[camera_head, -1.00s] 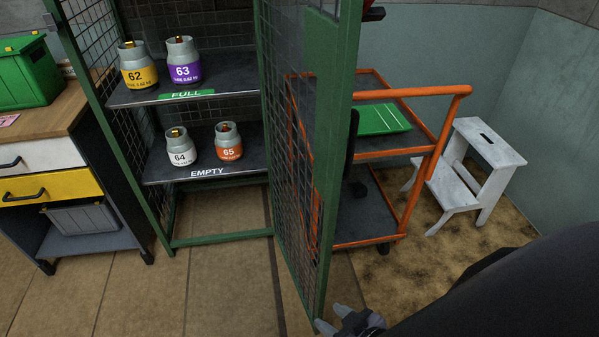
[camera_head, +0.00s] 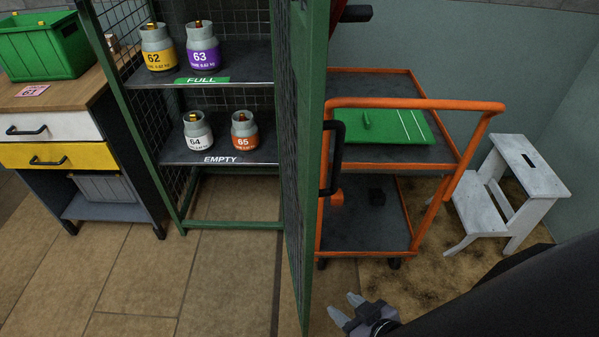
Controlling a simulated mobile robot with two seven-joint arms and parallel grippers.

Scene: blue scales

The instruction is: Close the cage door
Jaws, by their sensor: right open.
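The cage (camera_head: 240,225) has a green frame and dark mesh walls. Its door (camera_head: 313,130) stands open, swung out toward me and seen nearly edge-on. A black handle (camera_head: 335,160) is on the door's right face, and a dark latch piece (camera_head: 352,13) sticks out above it. My right gripper (camera_head: 346,306) is low in the view, right of the door's lower end. Its fingers are spread and hold nothing, with a visible gap to the door. My left gripper is not in view.
Gas bottles stand on the FULL shelf (camera_head: 240,77) and EMPTY shelf (camera_head: 255,152). An orange trolley (camera_head: 410,104) stands right behind the door, with a white step stool (camera_head: 530,170) farther right. A drawer cabinet (camera_head: 50,126) is left. Floor before the cage is clear.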

